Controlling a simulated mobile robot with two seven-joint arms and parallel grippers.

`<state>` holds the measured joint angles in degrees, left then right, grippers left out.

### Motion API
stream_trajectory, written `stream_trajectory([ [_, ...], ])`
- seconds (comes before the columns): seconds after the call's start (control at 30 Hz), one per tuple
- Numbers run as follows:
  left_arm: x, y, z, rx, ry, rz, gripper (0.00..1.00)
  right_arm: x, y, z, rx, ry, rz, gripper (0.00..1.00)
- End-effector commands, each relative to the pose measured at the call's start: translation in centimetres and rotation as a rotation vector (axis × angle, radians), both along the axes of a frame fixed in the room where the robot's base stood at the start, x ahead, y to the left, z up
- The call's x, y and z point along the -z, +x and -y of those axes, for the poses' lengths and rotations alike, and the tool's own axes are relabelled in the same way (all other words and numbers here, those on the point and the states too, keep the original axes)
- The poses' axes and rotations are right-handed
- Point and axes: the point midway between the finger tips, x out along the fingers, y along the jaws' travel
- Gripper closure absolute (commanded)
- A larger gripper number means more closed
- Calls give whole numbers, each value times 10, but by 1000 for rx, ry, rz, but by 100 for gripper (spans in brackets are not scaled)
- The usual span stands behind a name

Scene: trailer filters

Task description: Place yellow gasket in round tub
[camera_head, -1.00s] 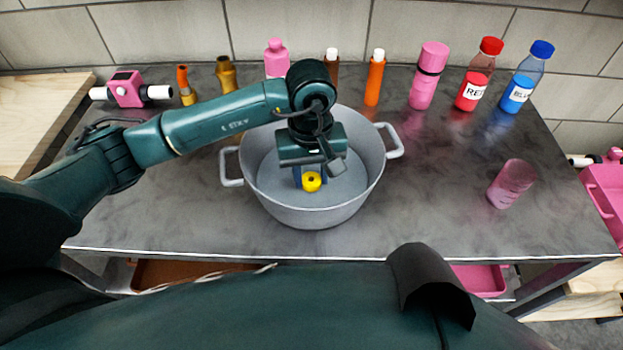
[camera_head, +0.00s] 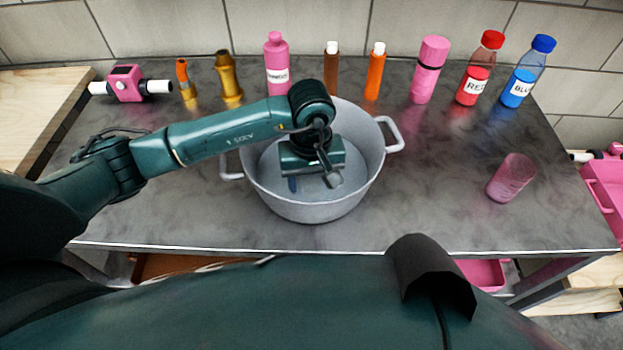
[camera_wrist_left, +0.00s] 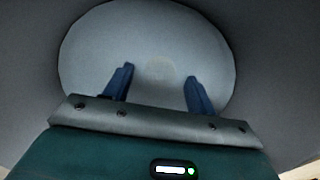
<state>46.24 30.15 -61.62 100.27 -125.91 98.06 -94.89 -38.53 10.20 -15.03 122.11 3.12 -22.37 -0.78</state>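The round tub (camera_head: 312,211) is a grey, two-handled pot on the dark worktop. My left gripper (camera_head: 308,184) points down inside the tub, and its body covers part of the tub's floor. In the left wrist view, the two blue fingers of the left gripper (camera_wrist_left: 160,76) are spread apart with nothing between them. The pale floor of the tub (camera_wrist_left: 95,50) lies beneath them. The yellow gasket shows in neither current view. My right gripper is out of view.
Behind the tub stand a pink bottle (camera_head: 277,62), a brown tube (camera_head: 331,72), an orange tube (camera_head: 375,75), a pink flask (camera_head: 429,70), a red bottle (camera_head: 478,70) and a blue bottle (camera_head: 526,72). A pink cup (camera_head: 511,178) stands right. The front right worktop is clear.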

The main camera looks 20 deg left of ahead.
Motion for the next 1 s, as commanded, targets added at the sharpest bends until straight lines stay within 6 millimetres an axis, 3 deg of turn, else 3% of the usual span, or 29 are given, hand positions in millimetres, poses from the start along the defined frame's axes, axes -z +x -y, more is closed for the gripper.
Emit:
stream_trajectory([
  [0.37,-9,1,0,0,-2,3,44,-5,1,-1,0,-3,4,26],
  [0.8,-98,1,0,1,0,4,44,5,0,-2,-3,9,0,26],
  [1.0,-120,0,0,0,-1,2,44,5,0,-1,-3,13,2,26],
])
